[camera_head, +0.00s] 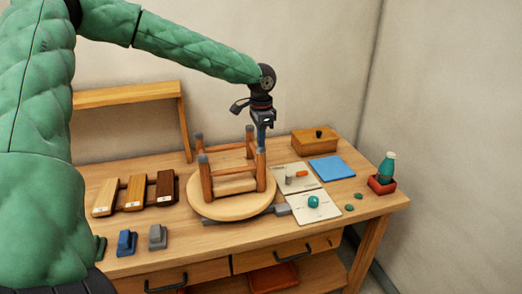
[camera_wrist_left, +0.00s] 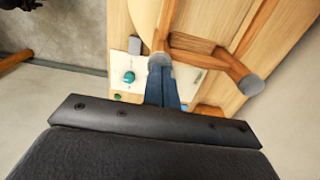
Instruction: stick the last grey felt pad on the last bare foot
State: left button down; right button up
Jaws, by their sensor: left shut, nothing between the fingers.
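An upside-down wooden stool (camera_head: 207,185) stands on a round wooden disc (camera_head: 230,207), its legs pointing up. All the feet that show have grey tips, including the near left foot (camera_head: 203,158) and the right foot (camera_head: 260,151). My left gripper (camera_head: 262,146) points down at the right foot, shut and empty. In the left wrist view its blue fingers (camera_wrist_left: 162,80) end at a grey foot (camera_wrist_left: 159,61); whether they touch it I cannot tell. Another grey foot (camera_wrist_left: 251,85) shows to the right. No loose felt pad is clearly visible. My right gripper is out of view.
A card with a teal ball (camera_head: 313,202), a sheet with a grey and an orange piece (camera_head: 302,174), a blue mat (camera_head: 332,168) and a wooden box (camera_head: 315,142) lie right of the stool. Wooden blocks (camera_head: 135,193) stand left. A bottle (camera_head: 386,167) stands far right.

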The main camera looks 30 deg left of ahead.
pick_arm(q)
jog(key=shift+s+f, duration=0.15)
jog(key=shift+f, duration=0.35)
dwell(1.0)
jog(key=shift+r, duration=0.1)
jog(key=shift+r+p, duration=0.5)
jog(key=shift+r, duration=0.2)
jog(key=shift+r+p, duration=1.55)
jog(key=shift+r, duration=0.8)
